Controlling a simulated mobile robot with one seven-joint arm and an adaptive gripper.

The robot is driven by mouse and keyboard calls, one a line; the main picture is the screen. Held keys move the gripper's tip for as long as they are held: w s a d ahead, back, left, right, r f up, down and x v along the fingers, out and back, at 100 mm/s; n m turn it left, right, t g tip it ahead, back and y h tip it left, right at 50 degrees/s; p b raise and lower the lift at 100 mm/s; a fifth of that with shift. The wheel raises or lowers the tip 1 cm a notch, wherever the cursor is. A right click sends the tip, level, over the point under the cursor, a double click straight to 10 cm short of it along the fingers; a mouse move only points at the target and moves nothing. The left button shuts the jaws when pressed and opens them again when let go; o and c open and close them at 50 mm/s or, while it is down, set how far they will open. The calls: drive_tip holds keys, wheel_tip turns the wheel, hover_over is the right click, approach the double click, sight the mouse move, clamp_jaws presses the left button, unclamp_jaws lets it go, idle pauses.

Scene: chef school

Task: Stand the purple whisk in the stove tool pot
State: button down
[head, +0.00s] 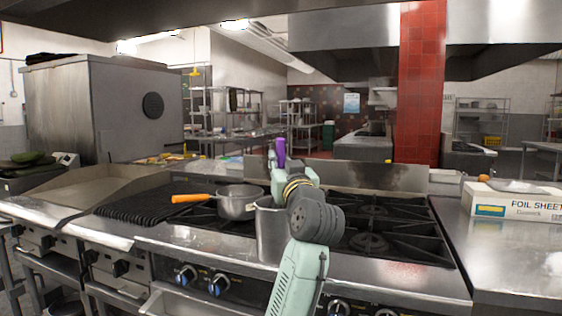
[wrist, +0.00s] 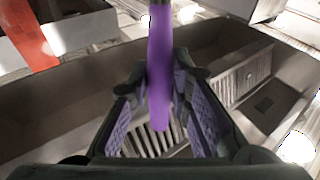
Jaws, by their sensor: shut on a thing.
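The purple whisk (head: 281,148) is held up above the stove; its purple handle (wrist: 160,50) runs between my fingers in the wrist view. I cannot make out the whisk's wires in either view. My gripper (head: 273,159) is shut on the whisk; its two padded fingers (wrist: 160,90) press on the handle from both sides. A tall steel pot (head: 268,235), which looks like the stove tool pot, stands at the front of the stove, partly hidden behind my arm. Its inside cannot be seen.
A saucepan (head: 237,205) with an orange handle (head: 193,198) stands left of the tall pot. A griddle (head: 85,190) lies further left. A foil box (head: 515,202) lies on the right counter. The right burners (head: 385,235) are clear.

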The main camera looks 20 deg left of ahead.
idle(0.3)
drive_tip(key=c, duration=1.4)
unclamp_jaws()
drive_tip(key=shift+f, duration=0.1)
